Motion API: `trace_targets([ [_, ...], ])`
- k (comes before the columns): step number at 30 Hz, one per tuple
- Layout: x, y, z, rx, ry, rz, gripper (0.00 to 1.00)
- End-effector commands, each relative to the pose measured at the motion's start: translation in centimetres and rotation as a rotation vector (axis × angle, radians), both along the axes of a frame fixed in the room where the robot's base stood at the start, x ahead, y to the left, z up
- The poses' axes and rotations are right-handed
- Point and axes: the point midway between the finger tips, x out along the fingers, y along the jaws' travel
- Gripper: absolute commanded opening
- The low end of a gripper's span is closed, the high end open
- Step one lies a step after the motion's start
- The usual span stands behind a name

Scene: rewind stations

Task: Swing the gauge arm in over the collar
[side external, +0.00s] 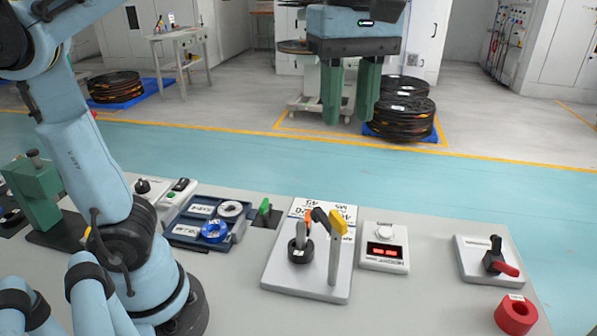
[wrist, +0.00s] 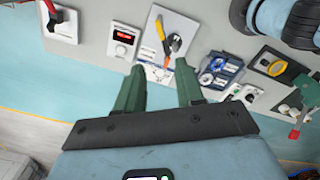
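The gauge station is a pale plate (side external: 285,280) on the bench, also in the wrist view (wrist: 150,32). A dark round collar (side external: 299,256) sits on its left half, with a grey upright piece and orange tip above. The gauge arm (side external: 338,222) has a yellow end on a grey post right of the collar, with a dark piece slanting up-left. Whether that piece lies directly over the collar is unclear.
A box with a red display (side external: 384,250) stands close right of the plate. A red-handled switch (side external: 496,260) and red ring (side external: 516,314) are farther right. Air around my gripper is clear.

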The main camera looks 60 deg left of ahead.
Motion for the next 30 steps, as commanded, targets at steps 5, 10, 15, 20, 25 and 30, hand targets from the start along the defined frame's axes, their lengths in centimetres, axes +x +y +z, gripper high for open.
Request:
trace_targets([
  [5, 0.1, 0.0, -1.2, 0.0, 0.0, 0.22, 0.37],
  [10, 0.1, 0.0, -4.1, 0.0, 0.0, 0.215, 0.37],
  [15, 0.0, 0.0, -5.3, 0.0, 0.0, 0.214, 0.37],
  [20, 0.1, 0.0, -6.7, 0.0, 0.0, 0.213, 0.37],
  [25, 0.1, 0.0, -9.2, 0.0, 0.0, 0.213, 0.37],
  [30, 0.1, 0.0, -11.8, 0.0, 0.0, 0.212, 0.37],
])
